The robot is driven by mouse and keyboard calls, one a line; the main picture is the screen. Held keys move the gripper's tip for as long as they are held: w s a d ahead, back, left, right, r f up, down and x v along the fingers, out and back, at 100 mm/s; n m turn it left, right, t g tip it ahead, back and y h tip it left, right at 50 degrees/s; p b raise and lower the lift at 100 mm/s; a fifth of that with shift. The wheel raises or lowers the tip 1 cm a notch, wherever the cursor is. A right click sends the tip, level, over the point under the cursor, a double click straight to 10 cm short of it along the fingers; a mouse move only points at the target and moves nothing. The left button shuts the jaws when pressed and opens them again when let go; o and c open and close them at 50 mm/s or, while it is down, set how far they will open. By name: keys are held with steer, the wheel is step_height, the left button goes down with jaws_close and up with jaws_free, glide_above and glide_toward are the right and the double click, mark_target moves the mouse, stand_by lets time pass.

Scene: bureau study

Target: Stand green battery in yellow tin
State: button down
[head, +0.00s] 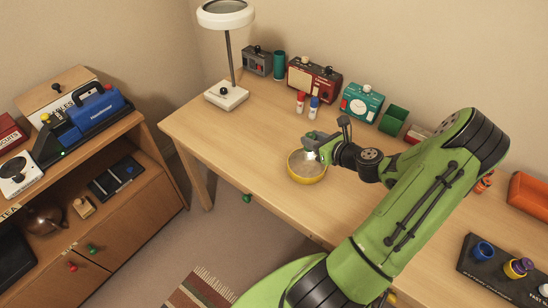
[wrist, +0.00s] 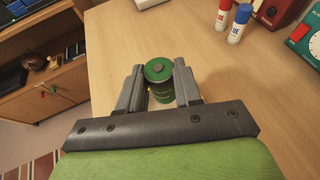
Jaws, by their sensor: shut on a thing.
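My gripper (wrist: 159,82) is shut on the green battery (wrist: 158,77), which stands upright between the two fingers with its round green top towards the wrist camera. In the head view my gripper (head: 316,146) is right over the far part of the yellow tin (head: 307,178), a round, shallow, open tin on the desk near its front edge. The battery's lower end is hidden, so I cannot tell whether it touches the tin's floor. The tin cannot be made out in the wrist view.
A red-capped tube (head: 300,103) and a blue-capped tube (head: 313,107) stand behind the gripper. A red radio (head: 313,79), a teal dial box (head: 361,103) and a green open box (head: 393,121) line the wall. A lamp (head: 227,95) stands left. The desk (head: 235,135) is clear left of the tin.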

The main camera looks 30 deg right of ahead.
step_height(320, 180, down, 10)
steer(key=b, duration=0.3)
steer(key=shift+s+f+b, duration=0.1)
steer(key=shift+s+b, duration=0.05)
steer(key=shift+b, duration=0.25)
steer(key=c, duration=0.8)
jaws_free()
